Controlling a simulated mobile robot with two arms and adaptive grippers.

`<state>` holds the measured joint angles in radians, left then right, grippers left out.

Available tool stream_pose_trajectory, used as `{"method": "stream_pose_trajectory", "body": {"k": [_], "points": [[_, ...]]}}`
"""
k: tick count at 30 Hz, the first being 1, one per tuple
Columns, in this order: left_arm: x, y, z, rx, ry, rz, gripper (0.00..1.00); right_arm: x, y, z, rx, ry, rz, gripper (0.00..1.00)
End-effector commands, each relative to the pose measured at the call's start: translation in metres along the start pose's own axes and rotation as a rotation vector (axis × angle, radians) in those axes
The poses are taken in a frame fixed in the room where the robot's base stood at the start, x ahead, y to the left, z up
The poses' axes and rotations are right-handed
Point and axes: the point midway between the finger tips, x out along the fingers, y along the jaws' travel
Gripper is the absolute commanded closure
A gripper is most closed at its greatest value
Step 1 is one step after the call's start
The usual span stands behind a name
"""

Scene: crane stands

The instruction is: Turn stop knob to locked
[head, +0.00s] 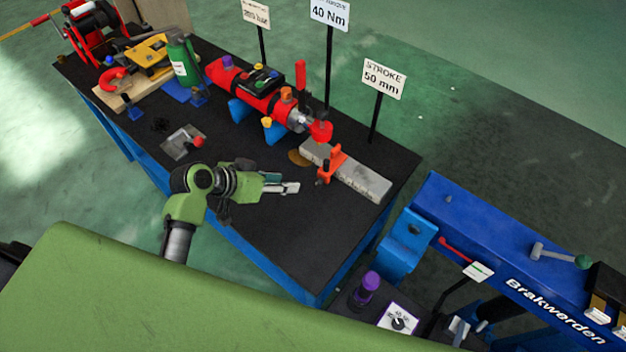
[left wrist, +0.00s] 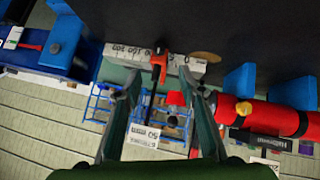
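An orange stop (head: 331,163) with a dark upright part sits across the grey scale bar (head: 362,183) on the black-topped bench. I take its small knob to be the stop knob; its setting is too small to read. The stop also shows in the left wrist view (left wrist: 158,62), beyond and between my fingertips. My left gripper (head: 288,187) is over the bench, to the left of the stop and apart from it. In the left wrist view its fingers (left wrist: 160,84) are spread with nothing between them. My right gripper is not in view.
A red cylinder (head: 255,97) with a red end piece (head: 321,131) lies behind the scale bar. A sign reading STROKE 50 mm (head: 384,79) stands behind the bar. A blue beam (head: 480,235) is at the right. The bench's near right part is clear.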

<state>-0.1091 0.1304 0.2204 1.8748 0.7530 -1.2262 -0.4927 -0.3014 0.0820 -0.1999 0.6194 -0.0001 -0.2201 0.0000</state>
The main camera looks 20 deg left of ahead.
Motion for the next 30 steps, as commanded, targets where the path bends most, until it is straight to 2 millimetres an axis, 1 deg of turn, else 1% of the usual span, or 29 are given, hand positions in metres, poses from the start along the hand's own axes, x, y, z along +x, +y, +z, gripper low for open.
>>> {"method": "stream_pose_trajectory", "body": {"k": [5, 15, 21, 25, 30], "points": [[0.017, 0.001, -0.002, -0.005, 0.004, 0.005, 0.63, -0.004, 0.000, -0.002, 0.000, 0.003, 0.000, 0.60], [0.078, 0.002, -0.002, -0.005, 0.002, 0.005, 0.63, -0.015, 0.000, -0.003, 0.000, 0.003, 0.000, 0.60], [0.110, 0.002, -0.001, -0.003, 0.000, 0.004, 0.63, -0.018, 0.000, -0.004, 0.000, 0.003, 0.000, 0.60], [0.124, 0.001, 0.000, -0.003, 0.000, 0.003, 0.63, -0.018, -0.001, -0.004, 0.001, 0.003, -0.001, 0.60], [0.135, 0.001, 0.000, -0.002, 0.001, 0.002, 0.63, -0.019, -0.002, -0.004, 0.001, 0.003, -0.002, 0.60]]}}
